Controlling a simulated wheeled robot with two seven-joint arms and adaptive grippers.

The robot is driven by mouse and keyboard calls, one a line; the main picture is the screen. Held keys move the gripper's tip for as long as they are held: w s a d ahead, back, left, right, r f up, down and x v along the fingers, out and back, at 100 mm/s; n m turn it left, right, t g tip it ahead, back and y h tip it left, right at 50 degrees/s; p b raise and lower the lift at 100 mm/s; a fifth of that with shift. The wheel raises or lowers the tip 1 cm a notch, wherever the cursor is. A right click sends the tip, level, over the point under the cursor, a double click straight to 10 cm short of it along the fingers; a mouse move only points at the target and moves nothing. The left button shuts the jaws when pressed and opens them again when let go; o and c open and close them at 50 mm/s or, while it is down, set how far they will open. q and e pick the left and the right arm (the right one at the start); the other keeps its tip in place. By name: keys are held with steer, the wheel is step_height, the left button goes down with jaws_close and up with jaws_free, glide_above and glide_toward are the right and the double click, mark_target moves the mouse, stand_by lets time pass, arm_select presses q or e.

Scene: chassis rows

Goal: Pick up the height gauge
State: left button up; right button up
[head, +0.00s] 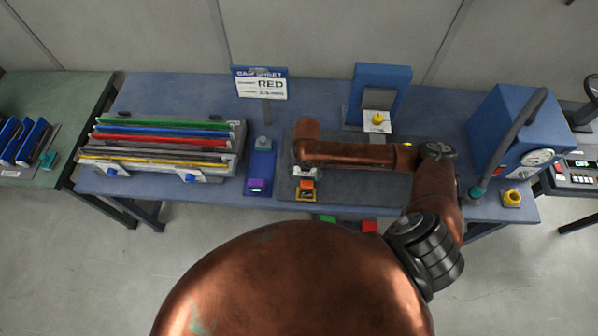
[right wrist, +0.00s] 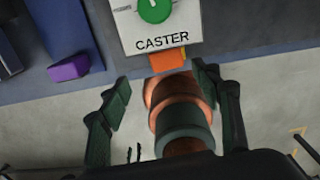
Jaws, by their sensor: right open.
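I cannot tell for certain which thing is the height gauge. A white panel marked CASTER with a green dial (right wrist: 155,10) shows at the top of the right wrist view. An orange block (right wrist: 167,61) sits just below it and also shows in the head view (head: 306,184). My right gripper (head: 304,171) is over the middle of the bench, small and partly hidden by its arm. In the right wrist view its fingers (right wrist: 160,92) are spread, with the orange block just ahead of the gap and nothing visibly gripped. My left gripper is not in view.
A rack of coloured sheets (head: 165,140) stands left on the blue bench (head: 200,90). A blue stand with a purple block (head: 257,186) is left of the right gripper. A blue box with a yellow knob (head: 378,118) stands behind my arm; a blue dial machine (head: 518,125) is right.

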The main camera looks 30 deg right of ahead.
mark_target(305, 183)
steer(key=shift+w+d, duration=0.15)
steer(key=shift+d, duration=0.05)
steer(key=f, duration=0.5)
steer(key=shift+s+a+f+p, duration=0.1)
steer(key=shift+s+f+p, duration=0.1)
steer(key=shift+f+p, duration=0.2)
steer(key=shift+w+f, duration=0.15)
steer(key=shift+f, duration=0.15)
steer(key=f, duration=0.1)
steer(key=f+p, duration=0.1)
steer(key=f, duration=0.2)
steer(key=shift+s+d+f, duration=0.35)
steer(key=shift+f, duration=0.1)
steer(key=shift+c, duration=0.7)
steer(key=c, duration=1.3)
